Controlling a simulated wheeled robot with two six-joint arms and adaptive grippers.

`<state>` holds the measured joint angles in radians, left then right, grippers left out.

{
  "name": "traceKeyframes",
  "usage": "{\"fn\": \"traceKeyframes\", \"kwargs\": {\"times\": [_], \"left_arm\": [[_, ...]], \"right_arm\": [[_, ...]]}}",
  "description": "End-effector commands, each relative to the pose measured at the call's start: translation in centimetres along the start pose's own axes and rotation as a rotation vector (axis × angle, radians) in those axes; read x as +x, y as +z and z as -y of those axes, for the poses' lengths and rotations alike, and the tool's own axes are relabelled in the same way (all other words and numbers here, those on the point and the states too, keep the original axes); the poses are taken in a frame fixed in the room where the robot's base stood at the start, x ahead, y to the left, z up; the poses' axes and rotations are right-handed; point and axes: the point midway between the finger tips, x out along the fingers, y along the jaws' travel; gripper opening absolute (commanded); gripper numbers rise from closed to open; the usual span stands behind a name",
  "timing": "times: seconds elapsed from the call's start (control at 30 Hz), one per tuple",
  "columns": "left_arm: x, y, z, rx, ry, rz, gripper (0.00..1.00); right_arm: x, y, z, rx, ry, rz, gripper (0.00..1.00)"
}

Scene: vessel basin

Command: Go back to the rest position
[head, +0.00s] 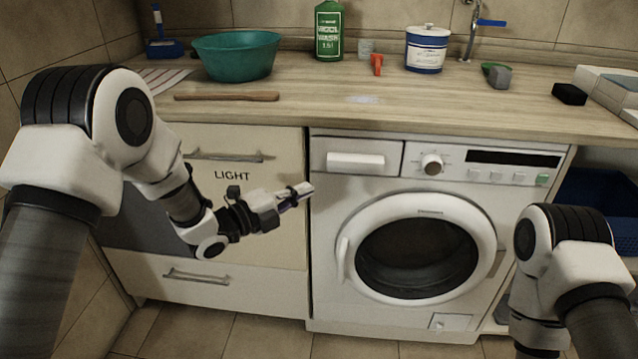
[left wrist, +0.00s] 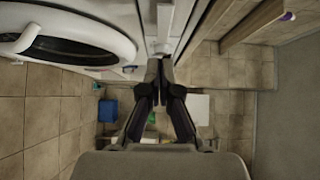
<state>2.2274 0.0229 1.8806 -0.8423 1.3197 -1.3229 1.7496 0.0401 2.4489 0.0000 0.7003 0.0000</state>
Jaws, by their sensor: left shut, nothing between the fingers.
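My left gripper (head: 300,192) is shut and empty. In the head view it hangs in front of the cabinet marked LIGHT (head: 232,220), close to the edge of the washing machine (head: 330,225). In the left wrist view my left gripper (left wrist: 158,75) shows its fingers together, with the floor beyond. My right arm shows at the lower right of the head view, but its gripper is out of the picture.
The wooden counter (head: 440,98) holds a green basin (head: 236,62), a wooden stick (head: 226,96), a green bottle (head: 328,32), a white and blue tin (head: 427,50) and a black block (head: 569,94). The washing machine's round door (head: 415,250) is closed.

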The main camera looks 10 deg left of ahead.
Motion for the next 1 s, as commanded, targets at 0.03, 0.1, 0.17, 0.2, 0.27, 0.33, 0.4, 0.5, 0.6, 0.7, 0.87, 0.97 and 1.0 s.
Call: {"fn": "traceKeyframes", "kwargs": {"times": [0.03,0.1,0.17,0.2,0.27,0.33,0.4,0.5,0.6,0.7,0.87,0.97,1.0], "left_arm": [[-1.0,0.1,0.2,-0.003,-0.003,0.002,0.00],[-2.2,0.1,0.2,-0.001,-0.003,0.002,0.00],[-2.8,0.0,0.1,-0.002,-0.002,0.001,0.00],[-3.1,0.0,-0.1,-0.002,0.000,0.000,0.00],[-3.4,-0.2,-1.1,-0.013,0.013,-0.002,0.00],[-3.7,-0.7,-3.7,-0.044,0.047,-0.006,0.00],[-4.6,-2.0,-7.9,-0.105,0.109,-0.007,0.00],[-7.5,-4.2,-15.8,-0.260,0.264,0.071,0.00],[-12.2,-6.5,-23.3,-0.517,0.463,0.227,0.00],[-18.1,-9.3,-29.4,-0.809,0.655,0.445,0.00],[-27.5,-13.7,-34.4,-1.216,0.857,0.869,0.00],[-32.7,-15.9,-35.2,-1.434,0.896,1.186,0.00],[-34.5,-16.6,-35.2,-1.516,0.885,1.326,0.00]], "right_arm": [[-0.1,0.0,0.0,0.000,0.000,0.001,0.40],[-0.2,0.0,0.0,0.000,0.000,0.001,0.40],[-0.2,0.1,0.0,0.000,0.000,0.001,0.40],[-0.2,0.1,0.0,0.000,0.000,0.001,0.40],[-0.2,0.1,0.0,0.000,0.000,0.001,0.40],[-0.1,0.0,0.0,0.000,0.000,0.001,0.40],[-0.1,0.0,0.0,0.000,0.000,0.001,0.40],[-0.2,0.0,0.0,0.000,0.000,0.001,0.40],[-0.2,0.0,0.0,0.000,0.000,0.001,0.40],[-0.2,0.0,0.0,0.000,0.000,0.001,0.40],[-0.2,0.0,0.0,0.000,0.000,0.001,0.40],[-0.2,0.0,0.0,0.000,0.000,0.001,0.40],[-0.2,0.0,0.0,0.000,0.000,0.001,0.40]]}}
